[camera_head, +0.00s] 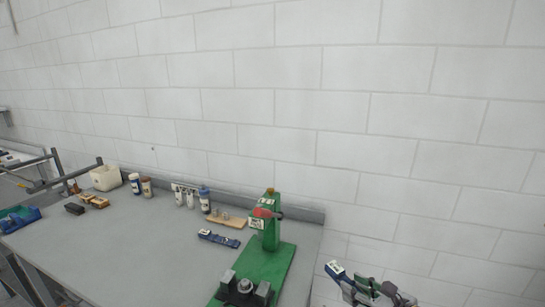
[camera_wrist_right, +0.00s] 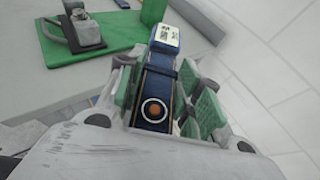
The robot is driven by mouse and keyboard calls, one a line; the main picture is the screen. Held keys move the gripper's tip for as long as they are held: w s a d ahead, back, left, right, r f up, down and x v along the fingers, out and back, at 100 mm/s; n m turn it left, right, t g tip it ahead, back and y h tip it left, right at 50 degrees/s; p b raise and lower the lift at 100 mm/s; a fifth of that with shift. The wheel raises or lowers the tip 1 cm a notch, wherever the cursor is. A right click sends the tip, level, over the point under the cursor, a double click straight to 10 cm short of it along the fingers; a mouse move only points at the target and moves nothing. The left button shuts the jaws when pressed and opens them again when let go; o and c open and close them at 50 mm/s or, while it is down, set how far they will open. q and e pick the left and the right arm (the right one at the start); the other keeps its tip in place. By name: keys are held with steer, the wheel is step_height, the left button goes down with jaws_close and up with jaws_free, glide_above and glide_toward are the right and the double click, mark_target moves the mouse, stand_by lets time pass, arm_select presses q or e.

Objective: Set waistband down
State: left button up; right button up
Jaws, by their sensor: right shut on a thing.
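The waistband is a dark blue strip with a white label at its end. In the right wrist view the waistband (camera_wrist_right: 157,85) lies lengthwise between the green-padded fingers of my right gripper (camera_wrist_right: 165,92), which is shut on it. In the head view the waistband's labelled end (camera_head: 335,268) sticks out from my right gripper (camera_head: 368,290) at the lower right, to the right of the bench. A similar blue strip (camera_head: 218,239) with a white label lies on the grey bench (camera_head: 130,245). My left gripper is not in view.
A green press (camera_head: 268,245) with a black fixture (camera_head: 245,290) stands at the bench's right end. Several bottles (camera_head: 190,197), a wooden block (camera_head: 227,220) and a white bin (camera_head: 105,177) line the back. A blue tray (camera_head: 18,218) is at far left. The bench's middle is clear.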

stand_by(0.4)
steer(key=a+r+n+g+y, duration=0.3)
steer(key=a+r+n, duration=0.1)
steer(key=a, duration=0.3)
steer(key=a+r+n+g+y, duration=0.3)
steer(key=a+r+n+g, duration=0.1)
steer(key=a, duration=0.4)
stand_by(0.4)
steer(key=shift+r, duration=0.1)
